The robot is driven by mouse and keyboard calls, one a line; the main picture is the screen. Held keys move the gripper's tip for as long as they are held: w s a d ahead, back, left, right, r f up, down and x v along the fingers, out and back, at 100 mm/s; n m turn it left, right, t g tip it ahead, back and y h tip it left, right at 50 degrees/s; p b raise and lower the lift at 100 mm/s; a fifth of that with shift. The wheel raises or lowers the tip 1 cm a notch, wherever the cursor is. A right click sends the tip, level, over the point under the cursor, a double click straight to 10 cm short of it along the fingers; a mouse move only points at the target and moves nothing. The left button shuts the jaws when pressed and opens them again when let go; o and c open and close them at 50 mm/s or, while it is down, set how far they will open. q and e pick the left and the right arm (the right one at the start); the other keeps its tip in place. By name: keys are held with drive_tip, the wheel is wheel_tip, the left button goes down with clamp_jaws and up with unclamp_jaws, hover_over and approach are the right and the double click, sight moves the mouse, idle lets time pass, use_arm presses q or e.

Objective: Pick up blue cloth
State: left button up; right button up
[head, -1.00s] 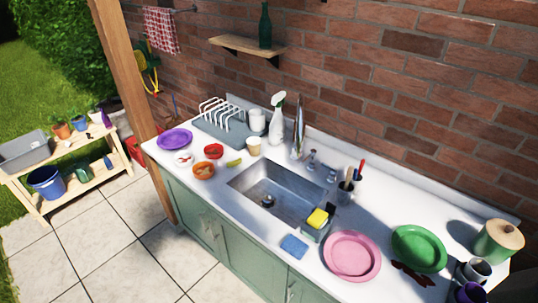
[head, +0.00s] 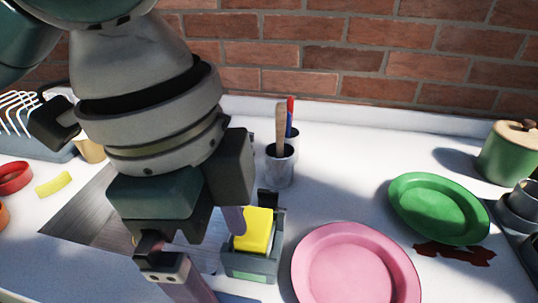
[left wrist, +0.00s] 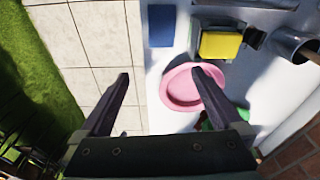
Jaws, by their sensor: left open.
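The blue cloth (left wrist: 162,26) shows as a small flat rectangle at the top of the left wrist view, on the white counter near its front edge. In the head view only a strip of the cloth (head: 238,298) shows at the bottom edge, partly cut off by the frame. My left gripper (head: 212,252) is over the counter by the sink, above and apart from the cloth. In the left wrist view the gripper (left wrist: 160,74) has its fingers spread with nothing between them. My right gripper is not seen.
A yellow sponge (head: 256,230) sits in a grey-green holder (head: 252,264) close beside my left gripper. A pink plate (head: 352,268) lies to the right, with a green plate (head: 438,206) behind. A cup with brushes (head: 280,166) stands behind the sink.

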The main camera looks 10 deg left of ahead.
use_arm(q)
drive_tip(key=shift+m+y, duration=0.6)
drive_tip(key=shift+y, duration=0.2)
drive_tip(key=f+b, duration=0.1)
drive_tip(key=f, duration=0.4)
drive_tip(key=a+f+b, duration=0.1)
drive_tip(key=f+b, duration=0.1)
drive_tip(key=f, duration=0.3)
drive_tip(key=w+a+f+b, duration=0.1)
drive_tip(key=f+b, duration=0.1)
drive_tip(key=f, duration=0.3)
drive_tip(key=shift+a, duration=0.15)
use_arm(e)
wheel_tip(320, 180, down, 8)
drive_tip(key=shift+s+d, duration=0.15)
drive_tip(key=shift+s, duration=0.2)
use_arm(q)
drive_tip(key=shift+c, duration=0.2)
drive_tip(key=c, duration=1.3)
drive_tip(key=shift+o, duration=0.2)
